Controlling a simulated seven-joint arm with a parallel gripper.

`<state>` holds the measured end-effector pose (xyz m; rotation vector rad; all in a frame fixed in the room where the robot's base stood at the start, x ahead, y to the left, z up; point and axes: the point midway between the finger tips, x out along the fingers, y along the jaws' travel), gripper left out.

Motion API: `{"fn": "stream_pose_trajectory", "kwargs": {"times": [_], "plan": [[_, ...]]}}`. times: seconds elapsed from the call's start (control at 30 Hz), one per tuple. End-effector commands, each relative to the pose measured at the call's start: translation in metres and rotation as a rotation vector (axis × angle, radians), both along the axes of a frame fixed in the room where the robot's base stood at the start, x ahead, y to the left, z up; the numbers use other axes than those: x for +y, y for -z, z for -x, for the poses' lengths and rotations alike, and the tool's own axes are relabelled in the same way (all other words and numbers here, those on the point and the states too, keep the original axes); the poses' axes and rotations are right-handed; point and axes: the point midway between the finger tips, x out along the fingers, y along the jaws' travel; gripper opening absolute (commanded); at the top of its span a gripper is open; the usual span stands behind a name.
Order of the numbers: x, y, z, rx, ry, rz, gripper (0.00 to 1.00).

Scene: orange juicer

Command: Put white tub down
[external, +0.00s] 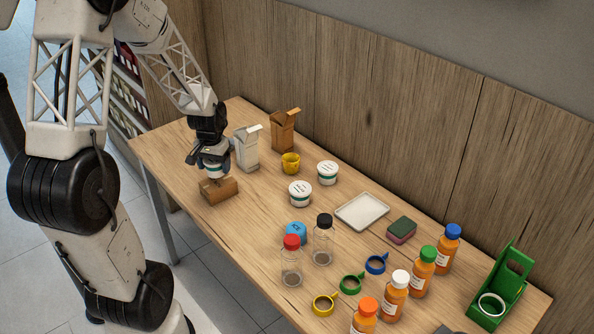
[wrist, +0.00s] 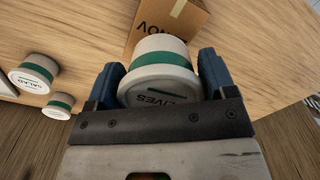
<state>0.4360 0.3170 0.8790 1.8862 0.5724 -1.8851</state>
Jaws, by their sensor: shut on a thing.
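My gripper (external: 212,160) is at the far left end of the table, shut on a white tub (external: 215,171) with a green band. In the wrist view the tub (wrist: 161,72) sits between the two blue fingers, and part of the word "OLIVES" shows on it. The tub is over or close beside a small brown box (external: 219,190); whether they touch I cannot tell. Two similar white tubs stand upright on the table, one nearer (external: 300,193) and one farther back (external: 327,172). Both also show at the left of the wrist view, the larger labelled "SALAD" (wrist: 32,74).
A white carton (external: 247,148), a brown carton (external: 285,131) and a yellow mug (external: 290,163) stand just right of my gripper. A white tray (external: 362,211), sponge (external: 401,230), jars and several orange bottles stand farther right. The table front between box and jars is clear.

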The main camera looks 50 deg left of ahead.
Motion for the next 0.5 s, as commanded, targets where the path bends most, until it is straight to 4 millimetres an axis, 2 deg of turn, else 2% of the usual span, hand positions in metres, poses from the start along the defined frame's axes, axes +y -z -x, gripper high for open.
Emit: {"fn": "stream_pose_trajectory", "kwargs": {"times": [0.3, 0.5], "plan": [[0.000, 0.029, 0.000, 0.001, 0.000, 0.001, 0.50], [0.000, 0.033, 0.000, 0.000, 0.000, 0.000, 0.50]]}}
